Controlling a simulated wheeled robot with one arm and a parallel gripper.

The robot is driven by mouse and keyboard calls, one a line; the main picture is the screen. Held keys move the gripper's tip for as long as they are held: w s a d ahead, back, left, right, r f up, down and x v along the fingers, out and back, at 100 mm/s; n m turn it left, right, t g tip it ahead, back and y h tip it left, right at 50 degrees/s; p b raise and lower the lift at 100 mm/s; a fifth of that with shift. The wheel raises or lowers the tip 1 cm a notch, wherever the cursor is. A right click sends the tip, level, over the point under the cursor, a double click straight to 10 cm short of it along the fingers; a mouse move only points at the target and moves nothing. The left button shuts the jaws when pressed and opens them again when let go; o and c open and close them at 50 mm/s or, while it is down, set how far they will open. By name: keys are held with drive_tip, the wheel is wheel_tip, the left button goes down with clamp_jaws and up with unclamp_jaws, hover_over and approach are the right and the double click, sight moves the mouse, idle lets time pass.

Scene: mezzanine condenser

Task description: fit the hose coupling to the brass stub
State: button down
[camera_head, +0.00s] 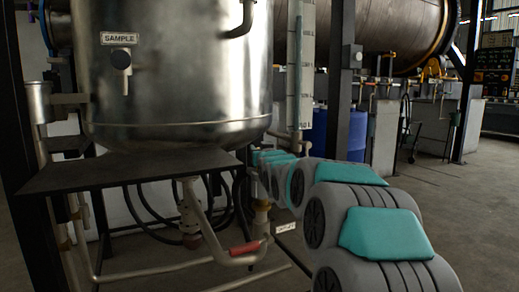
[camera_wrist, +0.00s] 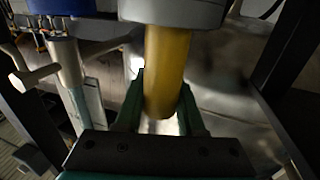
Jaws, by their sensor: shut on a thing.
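In the wrist view my gripper (camera_wrist: 163,118) is shut on a yellow, brass-coloured cylinder, which looks like the hose coupling (camera_wrist: 167,62). A wide grey collar (camera_wrist: 172,12) sits at its upper end in the picture. In the head view my arm reaches toward the space under the steel tank, and my gripper is hidden behind the arm links. A brass fitting (camera_head: 262,214) shows on the pipework just below the arm's far end; it may be the brass stub. I cannot tell whether the held part touches it.
The steel tank (camera_head: 175,75) stands over a dark plate (camera_head: 125,171). Black hoses (camera_head: 140,225) loop beneath, beside a pipe with a red handle (camera_head: 245,248). A dark post (camera_head: 341,95) and a blue drum (camera_head: 357,133) stand behind the arm. Open floor lies at right.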

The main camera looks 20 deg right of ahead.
drive_tip(key=shift+f+b, duration=0.5)
drive_tip(key=shift+f, duration=0.5)
drive_tip(key=shift+c, duration=2.2)
unclamp_jaws()
drive_tip(key=shift+s, duration=0.1)
drive_tip(key=v, duration=0.7)
drive_tip(key=shift+s, duration=0.35)
drive_tip(key=shift+a, duration=0.1)
